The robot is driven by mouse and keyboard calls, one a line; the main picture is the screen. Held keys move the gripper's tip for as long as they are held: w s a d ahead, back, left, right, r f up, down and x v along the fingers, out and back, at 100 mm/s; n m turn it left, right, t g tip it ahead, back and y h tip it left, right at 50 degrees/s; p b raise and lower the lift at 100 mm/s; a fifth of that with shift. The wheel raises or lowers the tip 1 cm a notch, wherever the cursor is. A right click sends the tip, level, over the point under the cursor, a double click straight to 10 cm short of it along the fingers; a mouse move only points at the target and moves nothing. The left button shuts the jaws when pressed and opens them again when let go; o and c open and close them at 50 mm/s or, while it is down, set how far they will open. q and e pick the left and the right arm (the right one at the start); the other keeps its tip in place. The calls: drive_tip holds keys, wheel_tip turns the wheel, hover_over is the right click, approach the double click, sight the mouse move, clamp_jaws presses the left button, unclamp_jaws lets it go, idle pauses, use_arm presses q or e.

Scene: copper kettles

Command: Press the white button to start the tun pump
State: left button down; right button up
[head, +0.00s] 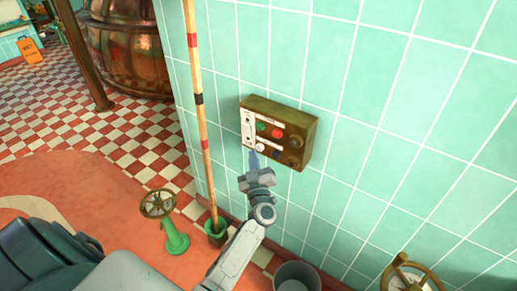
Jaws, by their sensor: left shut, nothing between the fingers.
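A brass-coloured control box (309,128) is mounted on the green tiled wall, with a white plate on its left side. Its front has a green button (261,127), a red button (277,133) and dark knobs on the right. A small white button (260,147) sits at the lower left of the front. My left gripper (254,160) is shut and empty, its fingertips just below the white button. I cannot tell whether the tips touch the box. My right gripper is not in view.
A striped pole (199,100) stands in a green holder (216,232) left of the box. A green valve stand with a handwheel (158,204), a grey bucket (297,276) and a brass wheel (408,275) are low down. A copper kettle (130,45) stands at the back left.

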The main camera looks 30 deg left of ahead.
use_arm(q)
drive_tip(key=shift+w, duration=0.15)
drive_tip(key=shift+w, duration=0.3)
drive_tip(key=shift+w+d, duration=0.1)
drive_tip(key=shift+w, duration=0.3)
idle(0.7)
drive_tip(key=shift+s+p, duration=0.15)
drive_tip(key=shift+p, duration=0.25)
drive_tip(key=shift+s+p, duration=0.4)
drive_tip(key=shift+s, duration=0.3)
